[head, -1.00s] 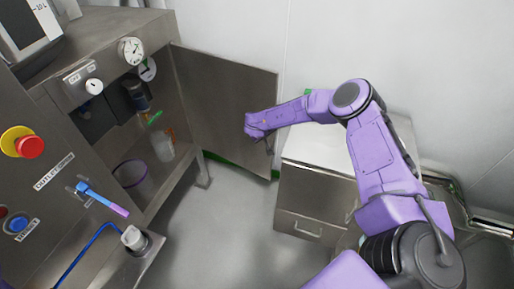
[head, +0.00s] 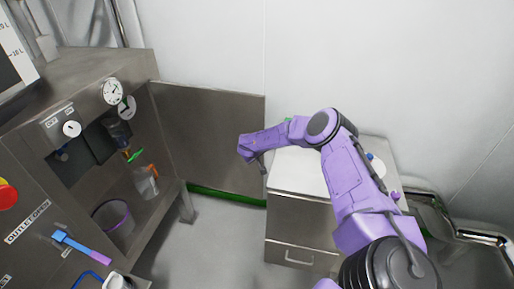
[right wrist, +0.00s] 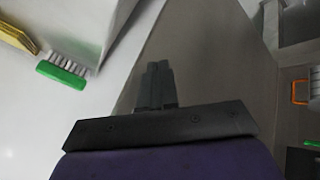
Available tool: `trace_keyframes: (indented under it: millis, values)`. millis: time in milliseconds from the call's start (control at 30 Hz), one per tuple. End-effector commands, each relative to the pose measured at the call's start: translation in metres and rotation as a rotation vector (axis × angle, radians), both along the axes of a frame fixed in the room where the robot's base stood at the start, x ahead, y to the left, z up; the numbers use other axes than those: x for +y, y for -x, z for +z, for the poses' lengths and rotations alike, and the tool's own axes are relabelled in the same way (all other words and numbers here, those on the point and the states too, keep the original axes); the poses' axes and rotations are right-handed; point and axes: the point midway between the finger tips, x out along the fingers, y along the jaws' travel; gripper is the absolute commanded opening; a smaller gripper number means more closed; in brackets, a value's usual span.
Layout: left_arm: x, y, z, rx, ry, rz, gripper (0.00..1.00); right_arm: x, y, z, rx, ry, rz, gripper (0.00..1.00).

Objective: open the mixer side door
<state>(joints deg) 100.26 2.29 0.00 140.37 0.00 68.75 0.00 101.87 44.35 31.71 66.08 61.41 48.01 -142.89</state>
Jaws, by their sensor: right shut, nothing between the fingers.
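The mixer (head: 75,95) stands at the left in the head view. Its steel side door (head: 205,130) is swung wide open, with the panel standing out toward the back wall and the cabinet inside exposed. My right gripper (head: 252,160) is just in front of the door's free edge; I cannot tell whether it touches. In the right wrist view, the right gripper's fingers (right wrist: 157,85) are closed together with nothing between them, and the grey door panel (right wrist: 215,60) shows behind them. My left gripper is not in view.
Inside the cabinet are a purple-rimmed container (head: 112,218) and a clear jug with an orange handle (head: 146,182). A steel drawer cabinet (head: 300,222) stands right of the door. A green brush (right wrist: 62,72) lies on a white surface. Grey floor between the cabinets is clear.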

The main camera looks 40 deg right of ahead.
Motion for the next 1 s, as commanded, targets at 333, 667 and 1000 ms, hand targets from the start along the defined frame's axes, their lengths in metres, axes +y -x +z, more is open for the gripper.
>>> trace_keyframes:
  millis: [333, 667, 1000]
  values:
    - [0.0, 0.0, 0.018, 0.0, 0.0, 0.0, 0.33, 0.043, 0.034, 0.04, -0.005, -0.003, 0.007, 0.0]
    - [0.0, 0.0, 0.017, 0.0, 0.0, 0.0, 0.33, 0.057, 0.062, 0.079, -0.001, 0.0, 0.01, 0.0]
    - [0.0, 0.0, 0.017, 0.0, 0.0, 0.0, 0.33, 0.056, 0.065, 0.081, -0.011, -0.009, -0.011, 0.0]
